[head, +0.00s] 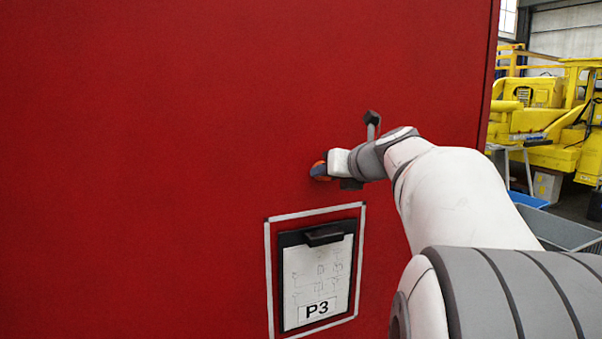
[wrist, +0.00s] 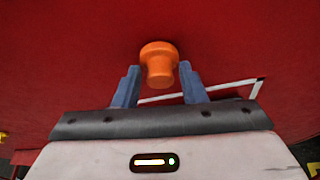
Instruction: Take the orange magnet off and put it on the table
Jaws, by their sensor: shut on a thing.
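The orange magnet (wrist: 158,62) is a small knob with a wider head, at the red panel (head: 180,120). In the wrist view it sits between the two blue fingers of my gripper (wrist: 158,85), which is shut on it. I cannot tell whether the magnet still touches the panel. The table is not clearly identifiable in these views.
A black clipboard (head: 290,238) with a paper marked P3 hangs inside a white outline on the panel, just below my gripper. A blue surface (head: 526,199) and a grey bin (head: 565,232) stand at the right. Yellow machinery (head: 540,95) is behind.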

